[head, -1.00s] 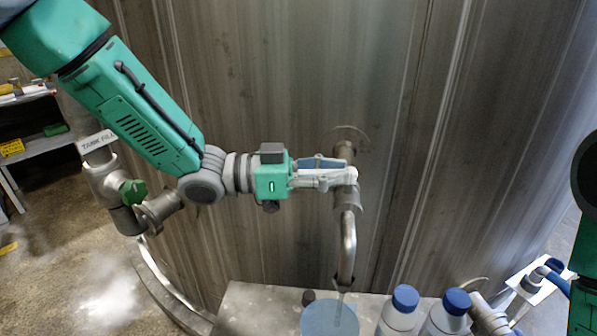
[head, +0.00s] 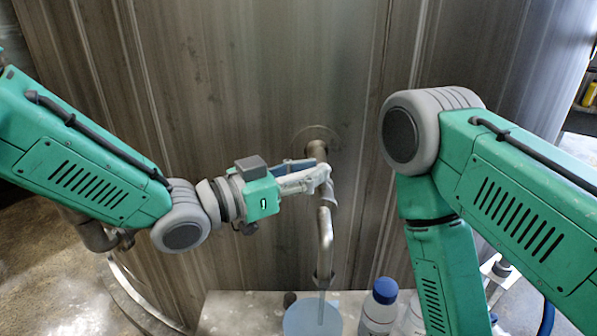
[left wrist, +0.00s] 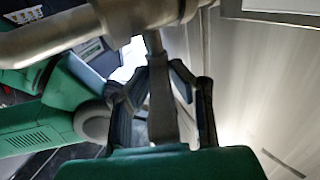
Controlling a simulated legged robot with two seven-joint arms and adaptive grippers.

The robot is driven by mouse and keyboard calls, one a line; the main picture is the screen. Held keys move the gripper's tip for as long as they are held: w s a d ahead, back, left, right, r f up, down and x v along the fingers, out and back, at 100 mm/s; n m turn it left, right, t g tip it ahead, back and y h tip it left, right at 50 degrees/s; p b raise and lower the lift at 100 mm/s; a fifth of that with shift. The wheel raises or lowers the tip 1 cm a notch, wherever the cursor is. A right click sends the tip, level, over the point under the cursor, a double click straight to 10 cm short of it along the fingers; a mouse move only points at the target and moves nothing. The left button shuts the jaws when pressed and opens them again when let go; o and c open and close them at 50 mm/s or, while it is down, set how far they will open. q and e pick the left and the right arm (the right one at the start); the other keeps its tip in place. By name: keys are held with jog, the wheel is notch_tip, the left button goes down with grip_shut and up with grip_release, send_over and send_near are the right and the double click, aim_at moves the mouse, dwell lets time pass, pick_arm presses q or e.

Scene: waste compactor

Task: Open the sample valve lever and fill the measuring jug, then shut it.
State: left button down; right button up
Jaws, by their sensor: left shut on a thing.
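The sample valve (head: 322,190) sits on a pipe from the tank wall, with a curved metal spout (head: 325,240) pointing down. My left gripper (head: 308,182) is shut on the valve lever. In the left wrist view the metal lever (left wrist: 162,105) stands between the dark fingers of the left gripper (left wrist: 163,95). The measuring jug (head: 312,319) is under the spout, cut off by the lower edge. A thin pale streak, looking like liquid, runs from the spout tip into it. The jug's fill level is unclear. My right arm crosses the right side; its gripper is out of view.
A bottle with a blue cap (head: 380,307) stands right of the jug, and another is partly hidden behind my right arm. A small dark object (head: 289,299) lies behind the jug. The worktop (head: 240,308) is bare at the left. The tank wall (head: 260,90) fills the background.

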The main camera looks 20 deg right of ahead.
pick_arm(q)
jog(key=shift+a+f, duration=0.1)
jog(key=c, duration=1.5)
grip_release()
jog(key=shift+a, duration=0.1)
jog(key=v, duration=1.2)
jog(key=shift+w, duration=0.1)
